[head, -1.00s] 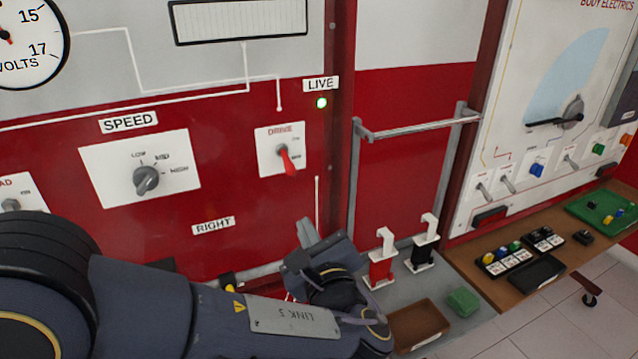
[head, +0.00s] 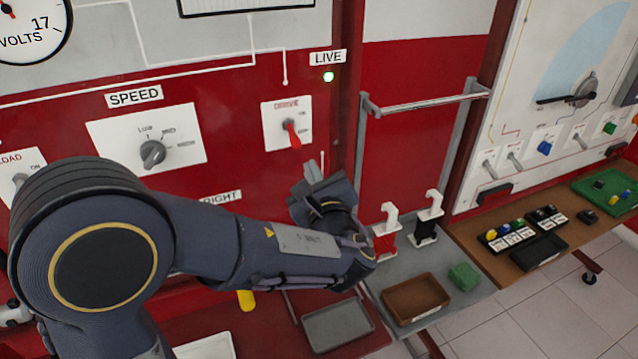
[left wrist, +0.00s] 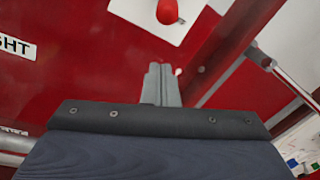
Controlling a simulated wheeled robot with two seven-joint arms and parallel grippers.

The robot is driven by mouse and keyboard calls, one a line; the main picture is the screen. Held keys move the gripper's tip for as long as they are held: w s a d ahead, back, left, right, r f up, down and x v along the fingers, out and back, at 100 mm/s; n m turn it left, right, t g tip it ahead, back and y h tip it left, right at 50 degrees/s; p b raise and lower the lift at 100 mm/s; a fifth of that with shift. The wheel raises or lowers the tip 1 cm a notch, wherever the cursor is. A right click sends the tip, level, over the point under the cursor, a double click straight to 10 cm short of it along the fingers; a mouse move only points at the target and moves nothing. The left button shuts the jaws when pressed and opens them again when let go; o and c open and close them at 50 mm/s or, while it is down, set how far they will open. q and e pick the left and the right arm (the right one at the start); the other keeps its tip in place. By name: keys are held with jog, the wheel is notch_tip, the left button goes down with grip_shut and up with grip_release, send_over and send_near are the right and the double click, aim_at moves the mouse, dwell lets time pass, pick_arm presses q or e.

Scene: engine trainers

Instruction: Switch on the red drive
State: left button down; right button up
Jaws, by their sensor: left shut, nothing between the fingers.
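The red drive switch (head: 292,134) is a red-tipped lever on a white plate (head: 278,112) marked DRIVE, on the red panel. The lever points downward and slightly right. Its red tip (left wrist: 167,12) also shows at the top of the left wrist view. A LIVE label (head: 328,57) with a lit green lamp (head: 328,77) is above and right of the plate. My left gripper (head: 312,168) is shut and empty, just below and right of the lever and apart from it. Its closed fingers (left wrist: 160,84) point up in the left wrist view. My right gripper is not in view.
A SPEED knob (head: 152,153) is left of the drive plate. A grey rail (head: 425,103) juts out to the right.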

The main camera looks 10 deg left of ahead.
aim_at(294, 137)
pick_arm(q)
jog(key=shift+w+a+r, duration=0.25)
jog(key=shift+w+a, duration=0.2)
jog(key=shift+w, duration=0.25)
jog(key=s+r+p, duration=0.2)
jog(key=r, duration=0.1)
jog(key=shift+a, duration=0.3)
jog(key=shift+s, duration=0.1)
jog(key=shift+s+r+g+p, duration=0.1)
jog(key=shift+r+g+p, duration=0.05)
jog(key=shift+g+p, duration=0.2)
